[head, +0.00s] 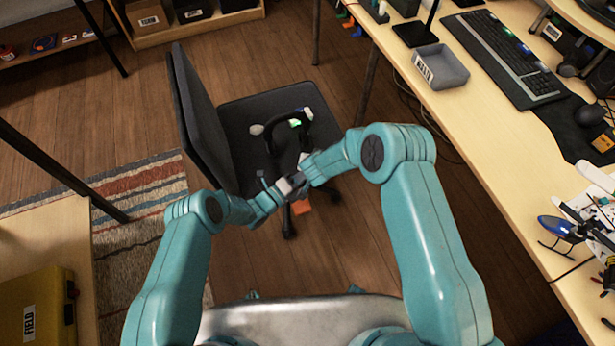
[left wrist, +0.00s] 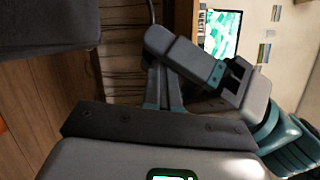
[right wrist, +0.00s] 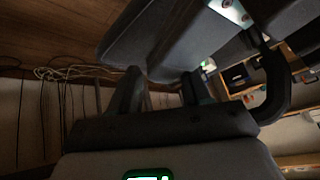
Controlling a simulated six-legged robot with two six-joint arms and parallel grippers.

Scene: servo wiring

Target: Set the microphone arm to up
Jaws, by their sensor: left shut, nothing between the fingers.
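I cannot pick out the microphone arm for certain in any view. A dark loop-shaped part (head: 270,140) with pale ends and a small green patch shows above the black chair (head: 250,105) seat; I cannot tell what it is. My left gripper (head: 290,186) is in front of the seat in the head view; its fingers are close together and empty in the left wrist view (left wrist: 164,85). My right gripper is close beside it; its fingers stand apart with nothing seen between them in the right wrist view (right wrist: 162,85). A dark curved bar (right wrist: 280,85) is to their right.
The desk (head: 470,130) at right holds a grey tray (head: 440,66), a keyboard (head: 500,55), a mouse (head: 588,115) and a blue model helicopter (head: 560,227). A yellow case (head: 35,305) is at lower left. A striped rug (head: 130,200) lies on the wooden floor.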

